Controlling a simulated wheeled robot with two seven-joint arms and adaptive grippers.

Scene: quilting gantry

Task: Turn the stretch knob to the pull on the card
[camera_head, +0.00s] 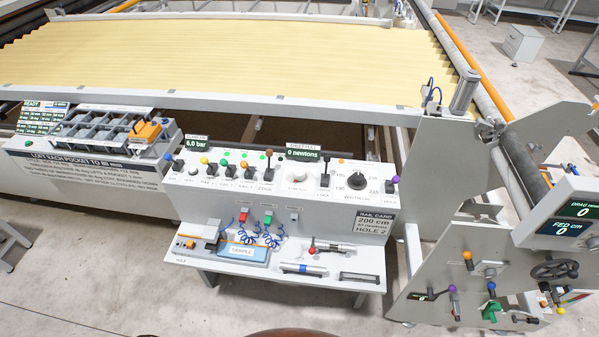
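The control console (225,205) stands in the middle. A display (302,154) on it reads "0 newtons". Below that display is a round white knob (297,177); its label is too small to read, so I cannot confirm that it is the stretch knob. To its right is a black dial (357,181) marked as a width in cm. The rail card (374,224) on the console's front right reads "200 cm", a newtons line too blurred to read surely, and "HOLE 2". Neither gripper is in view.
Several coloured levers (228,170) stand left of the white knob, and a black lever (325,176) close on its right. A shelf (205,265) below holds tools and a sample. A side plate with a handwheel (555,269) stands right. Yellow sheet (230,60) lies behind.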

